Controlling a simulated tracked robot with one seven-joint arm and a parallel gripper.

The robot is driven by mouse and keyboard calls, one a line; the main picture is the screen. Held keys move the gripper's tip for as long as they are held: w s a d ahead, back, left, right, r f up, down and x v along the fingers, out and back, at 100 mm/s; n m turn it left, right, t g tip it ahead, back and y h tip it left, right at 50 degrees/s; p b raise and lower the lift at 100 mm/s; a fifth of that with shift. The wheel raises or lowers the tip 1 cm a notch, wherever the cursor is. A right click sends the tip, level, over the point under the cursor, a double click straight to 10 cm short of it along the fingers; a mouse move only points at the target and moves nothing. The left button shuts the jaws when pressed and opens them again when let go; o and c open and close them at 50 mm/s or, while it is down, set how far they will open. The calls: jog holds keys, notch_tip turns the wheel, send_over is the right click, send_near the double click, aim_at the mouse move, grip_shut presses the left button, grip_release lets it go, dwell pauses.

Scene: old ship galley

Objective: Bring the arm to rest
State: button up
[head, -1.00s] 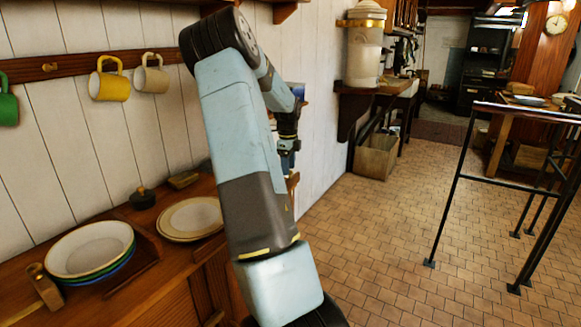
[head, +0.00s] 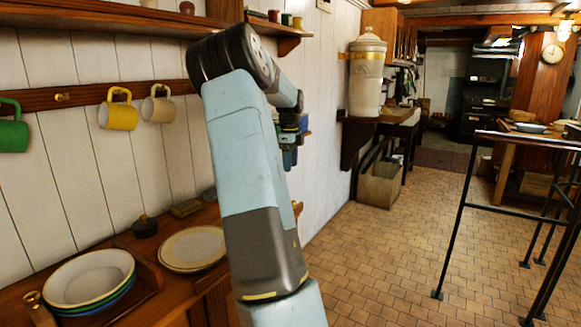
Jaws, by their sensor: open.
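My arm rises from the bottom middle of the head view, bends at a dark elbow near the top and reaches away along the white plank wall. My gripper (head: 288,158) is at the far end of the arm, small and partly hidden behind the upper link. It is open, and I see nothing held in it. A small blue thing shows right beside it; I cannot tell what it is.
A wooden counter at left holds stacked plates (head: 88,280) and a flat plate (head: 192,248). Green (head: 12,136), yellow (head: 118,114) and cream (head: 158,107) mugs hang above. A black railing (head: 463,215) stands at right. The tiled floor (head: 375,245) between is clear.

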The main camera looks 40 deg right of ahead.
dwell(0.4)
jog(key=s+a+r+n+t, duration=0.1)
jog(key=s+a+r+n, duration=0.3)
jog(key=a, duration=0.5)
jog(key=s+a+r+n+t+y, duration=0.1)
jog(key=s+a+r+n, duration=0.1)
jog(key=a+n, duration=0.65)
jog(key=s+a+r+n+t, duration=0.1)
jog(key=s+a+r+n, duration=0.2)
jog(key=a, duration=0.8)
jog(key=s+a+f+n+t+h, duration=0.1)
jog(key=s+a+f+n+t, duration=0.1)
jog(key=s+a+n, duration=1.3)
jog(key=shift+s+a+f+n+t, duration=0.4)
jog(key=shift+a+f, duration=0.1)
jog(key=shift+a, duration=0.45)
